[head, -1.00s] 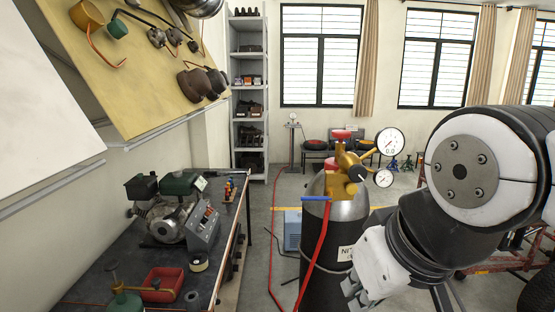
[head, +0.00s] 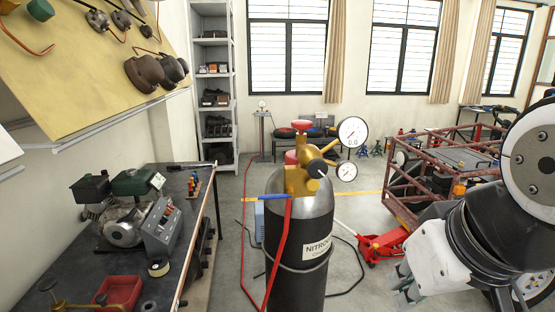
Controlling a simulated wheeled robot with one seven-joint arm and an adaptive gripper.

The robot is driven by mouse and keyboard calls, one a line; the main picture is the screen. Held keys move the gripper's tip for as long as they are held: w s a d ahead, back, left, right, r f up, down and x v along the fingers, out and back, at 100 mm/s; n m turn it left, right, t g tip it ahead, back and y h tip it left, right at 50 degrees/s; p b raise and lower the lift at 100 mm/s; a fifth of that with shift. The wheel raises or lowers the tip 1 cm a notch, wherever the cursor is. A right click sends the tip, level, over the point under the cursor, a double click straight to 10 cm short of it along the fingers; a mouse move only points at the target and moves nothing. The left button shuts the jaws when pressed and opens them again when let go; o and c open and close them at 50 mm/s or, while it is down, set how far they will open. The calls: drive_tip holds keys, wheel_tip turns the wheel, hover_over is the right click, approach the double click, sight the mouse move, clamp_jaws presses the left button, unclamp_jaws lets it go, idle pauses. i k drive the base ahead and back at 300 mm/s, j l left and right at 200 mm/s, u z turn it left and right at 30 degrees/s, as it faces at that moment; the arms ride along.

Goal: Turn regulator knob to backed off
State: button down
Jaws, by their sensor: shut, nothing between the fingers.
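The brass regulator (head: 298,182) sits on top of a dark gas cylinder (head: 297,268) with a white nitrogen label, standing upright on the floor. A round black knob (head: 317,168) faces me on the regulator. A large white gauge (head: 352,132) and a smaller gauge (head: 347,172) are to its right; the large one seems to read 0.0. My gripper (head: 402,287) is shut and empty at the lower right, apart from the cylinder and lower in the picture than the knob. Its fingertips are small and partly hidden by its own body.
A red hose (head: 277,260) hangs down the cylinder's left side. A workbench (head: 75,240) with a motor stands at the left. A red floor jack (head: 383,245) and a kart frame (head: 445,165) are behind, to the right. Open floor lies between bench and cylinder.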

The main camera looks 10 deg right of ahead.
sight(317, 168)
drive_tip(key=k+u, duration=0.2)
drive_tip(key=u, duration=0.15)
drive_tip(key=k+j+u, duration=0.15)
drive_tip(key=u, duration=0.2)
drive_tip(key=k+j+u, duration=0.15)
drive_tip(key=u, duration=0.2)
